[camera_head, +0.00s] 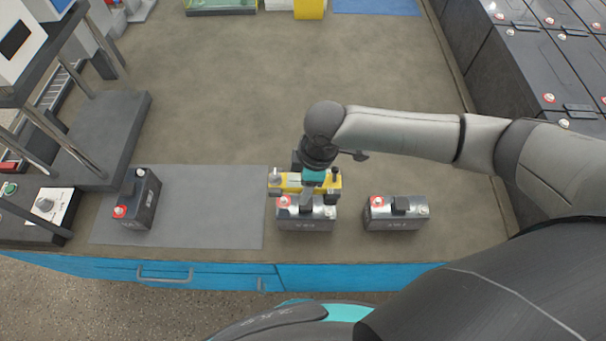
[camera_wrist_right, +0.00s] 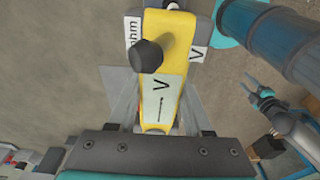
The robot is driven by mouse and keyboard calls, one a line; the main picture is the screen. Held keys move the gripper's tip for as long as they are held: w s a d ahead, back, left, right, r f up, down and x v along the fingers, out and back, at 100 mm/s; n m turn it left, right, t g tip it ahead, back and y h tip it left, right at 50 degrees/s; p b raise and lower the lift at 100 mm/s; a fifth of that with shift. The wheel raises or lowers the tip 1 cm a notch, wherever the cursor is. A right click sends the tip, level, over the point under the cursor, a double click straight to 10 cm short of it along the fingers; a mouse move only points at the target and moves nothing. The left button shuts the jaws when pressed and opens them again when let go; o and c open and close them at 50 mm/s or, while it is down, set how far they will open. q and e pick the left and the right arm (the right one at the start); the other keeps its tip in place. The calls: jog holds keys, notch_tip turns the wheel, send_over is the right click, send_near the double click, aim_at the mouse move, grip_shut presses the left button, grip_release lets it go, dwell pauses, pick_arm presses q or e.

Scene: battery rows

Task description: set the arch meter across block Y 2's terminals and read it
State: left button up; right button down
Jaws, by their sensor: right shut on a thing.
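My right gripper (camera_head: 308,187) is shut on the yellow arch meter (camera_head: 291,181), above or just behind the middle block (camera_head: 305,224). I cannot tell whether its legs touch anything. In the right wrist view the meter (camera_wrist_right: 165,62) shows a dial marked V with a needle, a dark knob, and side labels "ohm" and "V". The middle block has a red terminal at its left and a grey one at its right. A similar block (camera_head: 397,222) stands to its right. Their labels are too small to read surely. My left gripper (camera_wrist_right: 262,95) shows small and open in the wrist view.
A third dark block (camera_head: 138,200) stands on a grey mat (camera_head: 215,205) at the left. A dark stand (camera_head: 105,140) and a switch box (camera_head: 50,208) are further left. Large black batteries (camera_head: 535,70) line the right. The bench middle behind the meter is clear.

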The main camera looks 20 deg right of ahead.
jog(key=shift+d, duration=0.25)
jog(key=shift+r+p, duration=0.15)
jog(key=shift+p, duration=0.15)
jog(key=shift+f+b, duration=1.6)
jog(key=shift+f, duration=1.4)
pick_arm(q)
jog(key=f, duration=0.1)
jog(key=d+f, duration=0.1)
jog(key=shift+w+f, duration=0.2)
jog(key=shift+f, duration=0.1)
jog(key=shift+r+p, duration=1.05)
jog(key=shift+f+b, duration=0.85)
pick_arm(e)
jog(key=shift+a+f, duration=0.1)
jog(key=shift+f, duration=1.1)
jog(key=shift+c, duration=1.2)
grip_release()
